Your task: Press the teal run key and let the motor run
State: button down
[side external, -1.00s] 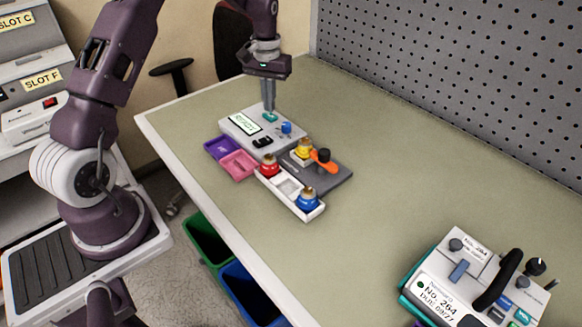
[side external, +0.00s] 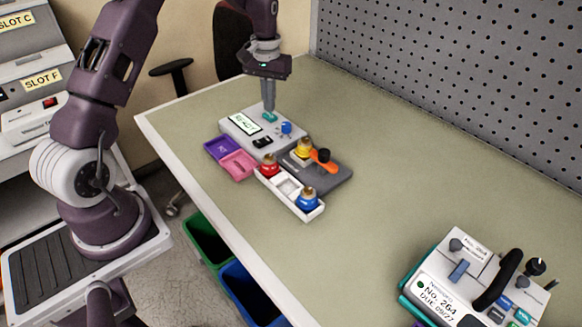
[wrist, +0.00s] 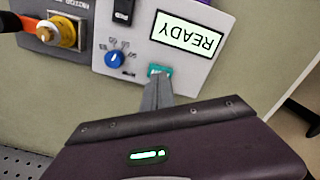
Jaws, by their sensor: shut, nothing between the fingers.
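The pump controller (side external: 262,141) is a light grey box on the bench, with a screen (wrist: 187,32) that reads READY in the wrist view. Its teal run key (wrist: 160,70) lies beside the blue dial (wrist: 115,59); it also shows in the side view (side external: 270,117). My gripper (side external: 269,112) is shut and empty, pointing down with its tips at the teal key. In the wrist view the fingertips (wrist: 158,82) overlap the key's edge, and I cannot tell whether they touch it. A dark motor base (side external: 330,172) with a yellow-and-brass piece and an orange lever stands beside the box.
A white tray (side external: 312,214) holds a red and a blue piece. A purple bin (side external: 221,148) and a pink bin (side external: 238,165) sit at the left. Another device (side external: 470,285) stands at the front right. The bench middle is clear; a pegboard (side external: 450,70) rises behind.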

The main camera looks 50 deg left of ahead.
jog(key=shift+f, duration=0.9)
jog(key=shift+r, duration=0.1)
dwell(0.3)
notch_tip(320, 180, up, 8)
dwell(0.7)
jog(key=s+d+r+m+t, duration=0.3)
jog(key=s+d+r, duration=0.85)
jog(key=r, duration=0.25)
jog(key=s+d+m+t, duration=0.1)
jog(key=s+d, duration=0.3)
jog(key=s, duration=0.5)
jog(key=s+d+f+m+t, duration=0.1)
jog(key=s+d, duration=0.3)
jog(key=s, duration=0.5)
jog(key=shift+s+d+f+m+t, duration=0.25)
jog(key=shift+d+f+m+t, duration=0.1)
jog(key=shift+m, duration=0.15)
